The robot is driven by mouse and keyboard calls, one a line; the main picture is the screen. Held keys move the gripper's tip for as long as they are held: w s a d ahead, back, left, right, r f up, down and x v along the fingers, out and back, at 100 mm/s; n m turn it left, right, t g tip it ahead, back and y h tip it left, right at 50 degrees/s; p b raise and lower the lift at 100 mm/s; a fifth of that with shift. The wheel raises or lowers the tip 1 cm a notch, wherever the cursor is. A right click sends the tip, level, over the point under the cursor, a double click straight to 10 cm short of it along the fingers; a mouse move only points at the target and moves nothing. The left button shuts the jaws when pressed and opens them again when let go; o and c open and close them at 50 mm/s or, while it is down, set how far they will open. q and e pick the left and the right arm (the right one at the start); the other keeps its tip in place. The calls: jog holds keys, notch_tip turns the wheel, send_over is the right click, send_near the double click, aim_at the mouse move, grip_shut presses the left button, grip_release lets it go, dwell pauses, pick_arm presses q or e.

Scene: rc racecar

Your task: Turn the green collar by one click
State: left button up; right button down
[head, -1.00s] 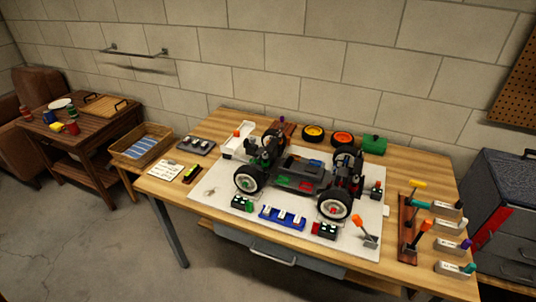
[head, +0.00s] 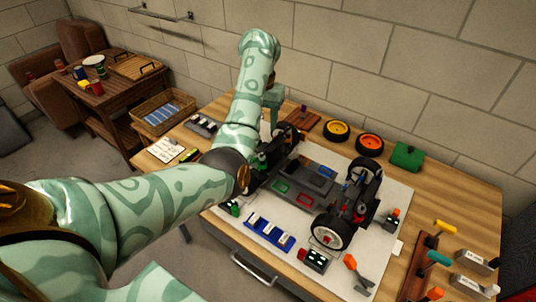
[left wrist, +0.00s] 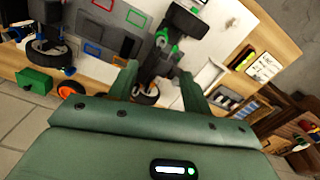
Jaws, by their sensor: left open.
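The RC car (head: 308,178) stands on a white mat (head: 228,215) on the wooden bench. My left arm covers its left end in the head view. A small green ring-like part, seemingly the green collar, shows on the car's dark suspension in the left wrist view (left wrist: 161,37). Which green part is the collar is not fully clear. My left gripper (head: 272,118) is above the car's far left side. In the left wrist view its open, empty fingers (left wrist: 158,84) stand either side of the car's end, apart from the green part. My right gripper is not in view.
A blue tray (head: 268,232) and a red-and-black block (head: 315,259) lie in front. Tools stand at the right, including a yellow-handled one (head: 445,227). A wicker basket (head: 166,112) is at the left.

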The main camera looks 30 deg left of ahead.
pick_arm(q)
jog(key=b, duration=0.3)
send_over(262, 154)
notch_tip(262, 154, down, 6)
jog(key=shift+s, duration=0.1)
notch_tip(262, 154, down, 10)
jog(key=b, duration=0.3)
jog(key=shift+b, duration=0.4)
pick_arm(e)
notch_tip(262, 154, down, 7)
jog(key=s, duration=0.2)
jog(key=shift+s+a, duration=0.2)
pick_arm(q)
jog(key=c, duration=1)
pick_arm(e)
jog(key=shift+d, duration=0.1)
